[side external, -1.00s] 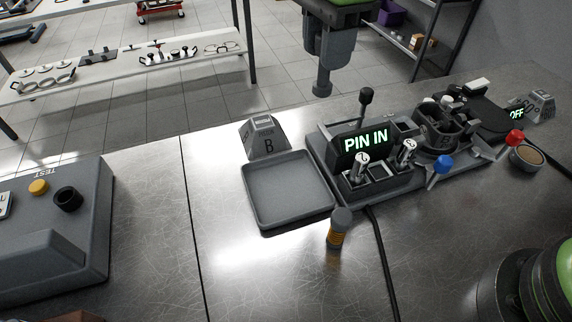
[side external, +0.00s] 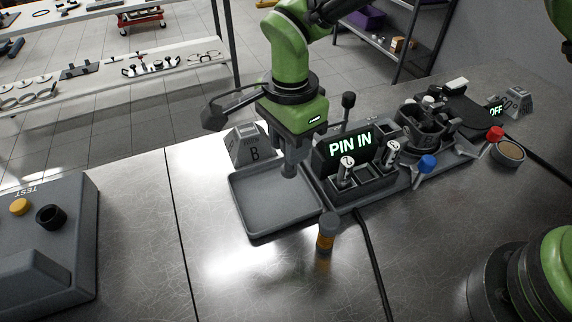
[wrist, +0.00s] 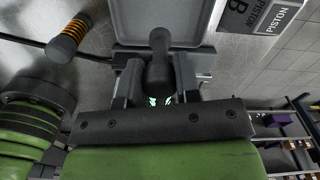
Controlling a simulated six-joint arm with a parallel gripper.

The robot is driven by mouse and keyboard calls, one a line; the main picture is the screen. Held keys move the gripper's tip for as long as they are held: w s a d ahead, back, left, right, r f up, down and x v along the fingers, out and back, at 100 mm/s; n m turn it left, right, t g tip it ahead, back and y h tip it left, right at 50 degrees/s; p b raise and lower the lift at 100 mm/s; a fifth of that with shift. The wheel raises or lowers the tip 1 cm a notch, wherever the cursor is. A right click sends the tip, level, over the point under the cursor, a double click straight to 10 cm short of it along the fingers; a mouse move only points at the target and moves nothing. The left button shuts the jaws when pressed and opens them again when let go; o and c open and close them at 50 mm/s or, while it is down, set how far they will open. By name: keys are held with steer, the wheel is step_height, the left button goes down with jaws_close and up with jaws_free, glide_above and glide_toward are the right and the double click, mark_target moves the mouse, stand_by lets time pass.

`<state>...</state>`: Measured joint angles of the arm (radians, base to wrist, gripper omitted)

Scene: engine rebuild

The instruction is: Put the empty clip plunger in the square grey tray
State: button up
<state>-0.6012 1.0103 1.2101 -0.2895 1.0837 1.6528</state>
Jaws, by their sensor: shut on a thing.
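My gripper (side external: 290,158) is shut on the clip plunger (side external: 289,171), a dark grey rod with a rounded end. In the side view it hangs over the back right part of the square grey tray (side external: 262,215); I cannot tell its exact height. In the wrist view the plunger (wrist: 159,62) sits between the fingers of my gripper (wrist: 157,78), its knobbed end over the near edge of the tray (wrist: 190,12). The tray is shallow, raised-rimmed, and looks empty. The plunger's far end is mostly hidden.
A "PIN IN" display (side external: 350,146) stands over a rack with silver pieces, right of the tray. A sign block B (side external: 250,148) stands behind the tray. An orange-banded cylinder (side external: 326,236) stands in front. A grey TEST box (side external: 60,250) is at left.

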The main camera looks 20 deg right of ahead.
steer(key=shift+f, duration=2.2)
steer(key=o, duration=0.9)
steer(key=shift+f, duration=0.15)
step_height(320, 180, up, 12)
steer(key=shift+r, duration=0.2)
